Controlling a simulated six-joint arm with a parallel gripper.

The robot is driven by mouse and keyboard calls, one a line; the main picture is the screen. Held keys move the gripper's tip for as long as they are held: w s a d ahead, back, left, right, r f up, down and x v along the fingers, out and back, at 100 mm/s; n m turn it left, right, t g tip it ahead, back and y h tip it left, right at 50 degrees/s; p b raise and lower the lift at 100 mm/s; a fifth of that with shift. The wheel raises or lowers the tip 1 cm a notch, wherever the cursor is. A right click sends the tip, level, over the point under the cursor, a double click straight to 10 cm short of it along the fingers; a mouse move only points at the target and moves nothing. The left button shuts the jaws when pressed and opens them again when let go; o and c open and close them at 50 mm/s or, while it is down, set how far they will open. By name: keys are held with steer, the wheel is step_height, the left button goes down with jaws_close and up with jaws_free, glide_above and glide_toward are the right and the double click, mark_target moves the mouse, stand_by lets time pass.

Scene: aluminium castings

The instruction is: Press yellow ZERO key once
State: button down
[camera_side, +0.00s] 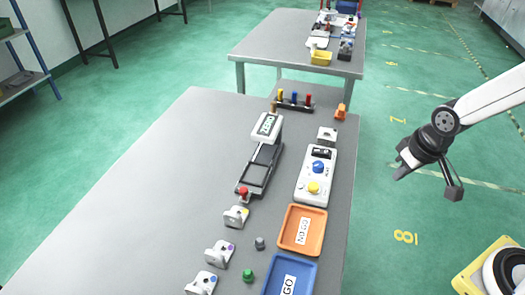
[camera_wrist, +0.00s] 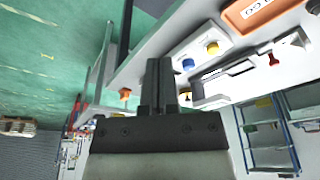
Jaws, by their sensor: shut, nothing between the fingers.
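The yellow key (camera_side: 313,187) is a round button at the near end of a white box (camera_side: 304,198) on the grey table; a blue key (camera_side: 318,166) sits behind it. In the wrist view the yellow key (camera_wrist: 212,47) and blue key (camera_wrist: 188,63) show right of my fingers. Any lettering by the keys is too small to read. My gripper (camera_side: 398,174) is shut and empty, out beyond the table's right edge, to the right of the white box and apart from it. Its fingers (camera_wrist: 161,75) point toward the table side in the wrist view.
Orange (camera_side: 284,244) and blue (camera_side: 268,288) trays lie nearer. Several castings stand left of them. An orange item (camera_side: 341,112) lies at the far edge. The left table is clear.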

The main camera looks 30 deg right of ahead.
steer(key=w+a+m+t, duration=0.2)
steer(key=w+a+t, duration=0.1)
steer(key=w, duration=0.4)
steer(key=m+t+y, duration=0.3)
glide_above(309, 184)
steer(key=s, duration=0.2)
steer(key=shift+w+d+f, duration=0.1)
steer(key=shift+d+f, duration=0.3)
steer(key=shift+f, duration=0.2)
steer(key=shift+f, duration=0.15)
steer(key=shift+f, duration=4.25)
steer(key=shift+f, duration=0.9)
steer(key=shift+r, duration=0.85)
